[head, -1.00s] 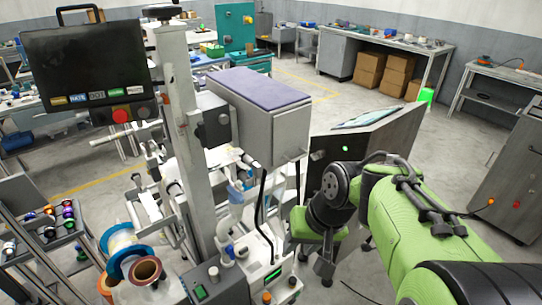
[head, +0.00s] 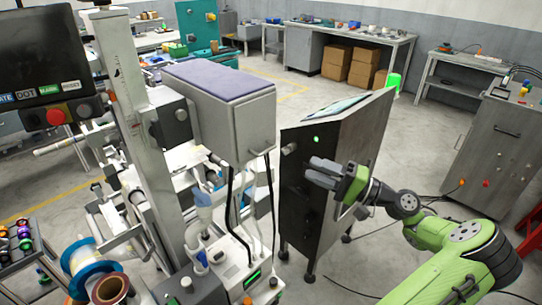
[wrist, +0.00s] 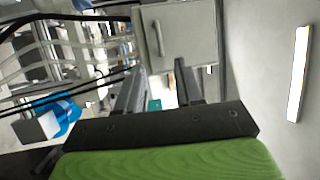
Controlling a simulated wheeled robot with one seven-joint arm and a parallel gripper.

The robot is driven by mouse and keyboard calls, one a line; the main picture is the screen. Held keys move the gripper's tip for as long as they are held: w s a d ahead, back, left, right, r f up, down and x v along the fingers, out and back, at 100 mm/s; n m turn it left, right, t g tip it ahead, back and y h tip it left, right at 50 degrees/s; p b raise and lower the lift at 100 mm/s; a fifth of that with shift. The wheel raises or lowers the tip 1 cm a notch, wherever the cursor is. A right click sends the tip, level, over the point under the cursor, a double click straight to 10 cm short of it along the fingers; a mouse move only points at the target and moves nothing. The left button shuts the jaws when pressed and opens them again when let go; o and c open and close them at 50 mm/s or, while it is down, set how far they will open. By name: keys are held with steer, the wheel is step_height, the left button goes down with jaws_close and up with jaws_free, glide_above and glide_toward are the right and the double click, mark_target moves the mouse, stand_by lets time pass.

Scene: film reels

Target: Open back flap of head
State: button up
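The head (head: 222,120) is a grey box with a purple top, mounted on the upright column of the machine. Its end face, on the right in the head view, carries a small bar handle (head: 262,152); I take this face to be the back flap, and it looks closed. In the wrist view the flap (wrist: 190,38) is ahead, with its handle (wrist: 158,38) just beyond the fingertips. My gripper (head: 311,171) is right of and below the head, pointing left towards it. In the wrist view my gripper (wrist: 159,68) has its two fingers apart, with nothing between them.
A dark cabinet (head: 310,205) with a sloped top stands right behind my gripper. Black cables (head: 271,195) hang below the head. A screen (head: 40,65) is at the left. Open floor (head: 415,150) lies to the right, before a grey cabinet (head: 495,150).

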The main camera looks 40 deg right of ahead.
steer(key=b, duration=0.1)
glide_toward(262, 130)
steer(key=w+a+f, duration=0.3)
steer(key=w+a, duration=0.1)
steer(key=shift+s+a+r, duration=0.15)
steer(key=shift+a+r, duration=0.05)
steer(key=shift+c, duration=0.5)
jaws_close()
stand_by(0.4)
